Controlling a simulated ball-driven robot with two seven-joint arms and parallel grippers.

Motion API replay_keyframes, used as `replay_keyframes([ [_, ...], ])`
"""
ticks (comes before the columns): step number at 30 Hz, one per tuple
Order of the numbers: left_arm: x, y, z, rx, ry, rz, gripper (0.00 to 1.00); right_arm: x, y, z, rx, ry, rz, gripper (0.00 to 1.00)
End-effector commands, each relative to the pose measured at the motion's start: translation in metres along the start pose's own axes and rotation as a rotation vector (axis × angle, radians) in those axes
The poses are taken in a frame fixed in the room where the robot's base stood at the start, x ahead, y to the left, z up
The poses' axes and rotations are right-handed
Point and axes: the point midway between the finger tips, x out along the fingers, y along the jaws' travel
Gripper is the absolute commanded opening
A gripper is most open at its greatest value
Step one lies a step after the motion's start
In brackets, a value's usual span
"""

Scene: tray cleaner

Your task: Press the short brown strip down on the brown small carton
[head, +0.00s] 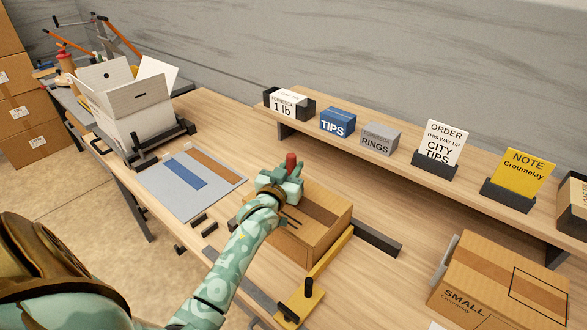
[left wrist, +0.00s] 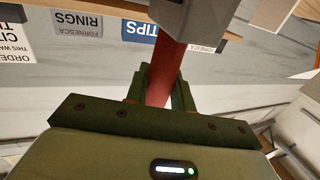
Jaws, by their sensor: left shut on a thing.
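A brown strip (head: 214,163) lies on the grey mat (head: 165,200) to the left of the gripper, beside a blue strip (head: 181,172). A closed brown carton marked SMALL (head: 455,275) stands at the lower right. A darker brown band runs across its top. My right gripper is not in view.
A yellow and black fixture (head: 305,300) stands in front of the open carton. A white open box (head: 130,115) is at the back left. Small boxes and sign cards line the raised shelf, such as TIPS (head: 338,122) and NOTE (head: 520,175). Small black pieces (head: 200,220) lie near the mat.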

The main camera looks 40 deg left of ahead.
Motion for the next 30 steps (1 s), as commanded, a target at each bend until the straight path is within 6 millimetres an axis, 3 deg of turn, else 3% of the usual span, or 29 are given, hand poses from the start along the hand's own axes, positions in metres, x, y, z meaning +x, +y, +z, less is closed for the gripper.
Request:
replay_keyframes([
  [16,0.007,-0.023,-0.001,0.004,-0.002,-0.001,0.01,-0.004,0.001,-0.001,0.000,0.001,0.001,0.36],
  [30,0.009,-0.028,0.000,0.003,-0.001,0.000,0.01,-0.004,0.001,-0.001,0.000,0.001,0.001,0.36],
])
